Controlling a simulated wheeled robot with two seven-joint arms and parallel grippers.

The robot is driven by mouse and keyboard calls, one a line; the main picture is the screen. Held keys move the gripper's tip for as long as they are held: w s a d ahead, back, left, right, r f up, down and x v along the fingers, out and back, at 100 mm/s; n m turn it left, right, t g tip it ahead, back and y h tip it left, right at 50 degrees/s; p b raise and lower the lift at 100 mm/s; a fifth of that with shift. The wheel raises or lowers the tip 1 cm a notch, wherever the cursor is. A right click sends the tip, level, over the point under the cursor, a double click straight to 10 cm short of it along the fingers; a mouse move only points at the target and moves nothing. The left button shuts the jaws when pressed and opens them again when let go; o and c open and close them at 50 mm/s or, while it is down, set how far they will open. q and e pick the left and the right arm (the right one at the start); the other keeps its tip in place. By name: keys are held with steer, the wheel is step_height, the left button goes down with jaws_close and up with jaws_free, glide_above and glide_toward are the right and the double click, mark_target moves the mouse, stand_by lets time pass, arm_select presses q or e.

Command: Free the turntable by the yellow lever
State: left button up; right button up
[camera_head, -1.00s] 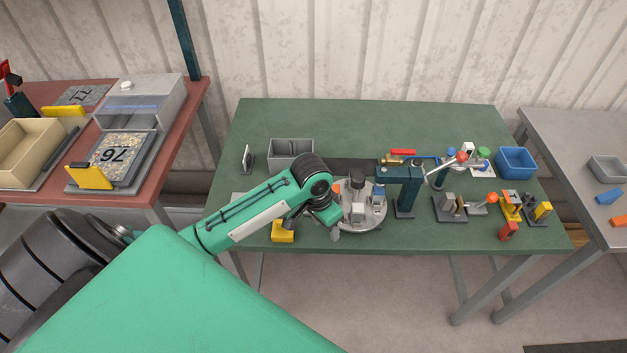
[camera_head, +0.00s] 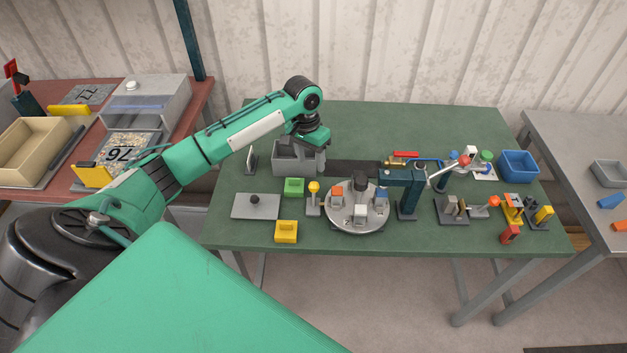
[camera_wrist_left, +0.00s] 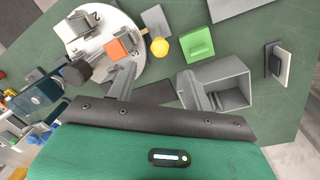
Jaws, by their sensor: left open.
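The yellow lever (camera_head: 313,187) is a yellow ball knob on a short grey post, standing at the left edge of the turntable (camera_head: 345,222). The turntable is a round grey disc carrying an orange block, a blue block and grey fixtures around a dark hub. In the left wrist view the yellow knob (camera_wrist_left: 160,47) shows beside the turntable (camera_wrist_left: 132,40). My left gripper (camera_head: 310,155) is above and behind the lever, over the right part of a grey bin. In the wrist view its two fingers (camera_wrist_left: 158,72) are apart with nothing between them. My right gripper is out of view.
The grey bin (camera_head: 284,160) is below my left gripper.

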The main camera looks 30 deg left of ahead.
mark_target(314, 183)
arm_select(q)
steer(key=f, duration=0.3)
steer(key=f+p, duration=0.1)
steer(key=f, duration=0.1)
steer(key=d+f+p, duration=0.1)
steer(key=f, duration=0.2)
steer(key=shift+f, duration=0.7)
jaws_close()
